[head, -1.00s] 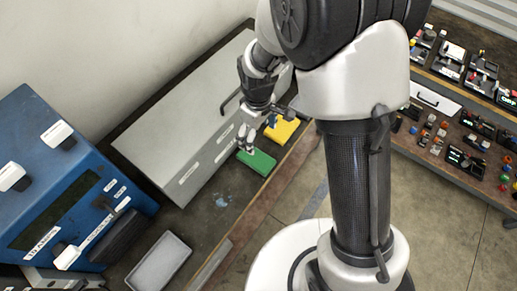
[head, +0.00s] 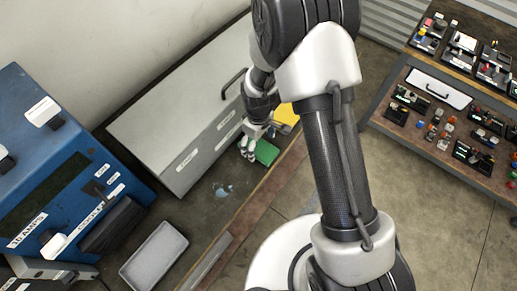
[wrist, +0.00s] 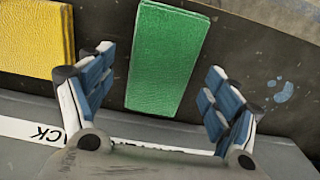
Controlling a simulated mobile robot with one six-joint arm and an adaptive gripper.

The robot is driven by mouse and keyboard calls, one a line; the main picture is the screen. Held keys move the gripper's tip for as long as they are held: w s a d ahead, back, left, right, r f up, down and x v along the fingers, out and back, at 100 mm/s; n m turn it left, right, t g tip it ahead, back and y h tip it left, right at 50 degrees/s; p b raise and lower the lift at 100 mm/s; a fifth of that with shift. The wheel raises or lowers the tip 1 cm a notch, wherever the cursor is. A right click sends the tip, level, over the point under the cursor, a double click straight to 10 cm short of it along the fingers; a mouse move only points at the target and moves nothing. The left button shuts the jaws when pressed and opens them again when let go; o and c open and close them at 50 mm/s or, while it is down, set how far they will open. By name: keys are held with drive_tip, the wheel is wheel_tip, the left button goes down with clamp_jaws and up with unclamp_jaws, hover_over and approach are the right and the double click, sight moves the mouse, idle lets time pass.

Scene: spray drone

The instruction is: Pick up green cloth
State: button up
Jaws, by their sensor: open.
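The green cloth (wrist: 167,58) is a folded, flat rectangle lying on the dark bench top. It also shows in the head view (head: 266,152), partly covered by my gripper. My gripper (wrist: 152,85) is open and empty, with one finger on either side of the near part of the cloth in the wrist view. In the head view my gripper (head: 248,148) is at the cloth's left side. I cannot tell how high the fingertips are above the bench.
A yellow cloth (wrist: 36,38) lies close beside the green one. A grey cabinet (head: 165,125) with a handle stands along the bench. A grey tray (head: 154,256) and a blue machine (head: 60,165) are at the left. A rack of small parts (head: 450,110) stands at the right.

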sight(259, 146)
drive_tip(key=shift+f, duration=0.6)
drive_tip(key=shift+r, duration=0.1)
drive_tip(key=shift+c, duration=0.3)
drive_tip(key=c, duration=1)
wheel_tip(259, 146, up, 20)
drive_tip(key=p, duration=0.5)
drive_tip(key=shift+c, duration=0.2)
